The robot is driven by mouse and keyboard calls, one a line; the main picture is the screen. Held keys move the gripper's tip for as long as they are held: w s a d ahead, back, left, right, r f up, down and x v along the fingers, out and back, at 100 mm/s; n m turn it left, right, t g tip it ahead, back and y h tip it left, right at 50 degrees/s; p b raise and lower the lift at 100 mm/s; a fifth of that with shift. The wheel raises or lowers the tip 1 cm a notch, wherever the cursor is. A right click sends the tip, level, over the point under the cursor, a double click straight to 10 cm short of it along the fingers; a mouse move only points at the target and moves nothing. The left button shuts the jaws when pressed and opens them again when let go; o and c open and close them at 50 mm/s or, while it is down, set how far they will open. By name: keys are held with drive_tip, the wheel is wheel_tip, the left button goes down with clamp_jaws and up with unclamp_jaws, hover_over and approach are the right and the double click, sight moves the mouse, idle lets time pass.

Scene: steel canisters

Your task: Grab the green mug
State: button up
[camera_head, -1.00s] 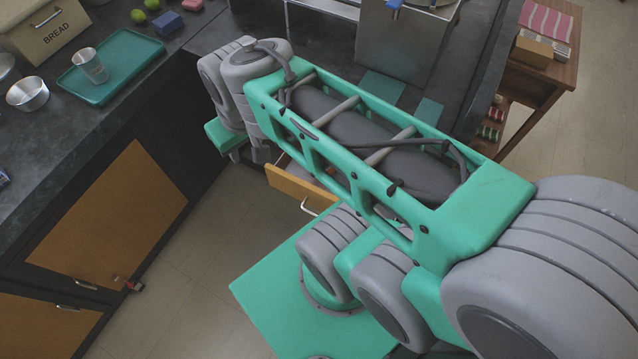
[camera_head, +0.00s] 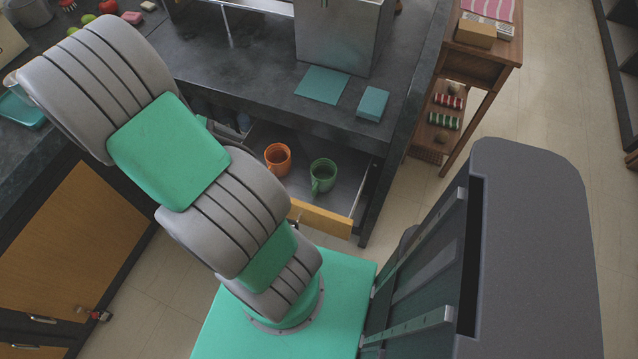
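The green mug (camera_head: 323,177) stands upright in an open drawer (camera_head: 345,195) under the dark counter, its opening facing up. An orange mug (camera_head: 278,160) stands to its left in the same drawer, a small gap apart. Both are in plain sight right of my arm. My gripper is not in view; only grey and teal links of my arm show, running up the left of the picture.
The drawer's wooden front (camera_head: 322,218) sticks out from the counter. A steel box (camera_head: 340,35), a teal mat (camera_head: 322,85) and a teal block (camera_head: 372,103) are on the counter (camera_head: 250,65). A wooden shelf table (camera_head: 470,65) stands right; open floor lies near it.

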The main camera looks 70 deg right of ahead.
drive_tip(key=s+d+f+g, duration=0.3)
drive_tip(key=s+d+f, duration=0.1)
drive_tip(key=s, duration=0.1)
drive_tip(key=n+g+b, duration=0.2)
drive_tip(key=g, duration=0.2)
approach(335, 172)
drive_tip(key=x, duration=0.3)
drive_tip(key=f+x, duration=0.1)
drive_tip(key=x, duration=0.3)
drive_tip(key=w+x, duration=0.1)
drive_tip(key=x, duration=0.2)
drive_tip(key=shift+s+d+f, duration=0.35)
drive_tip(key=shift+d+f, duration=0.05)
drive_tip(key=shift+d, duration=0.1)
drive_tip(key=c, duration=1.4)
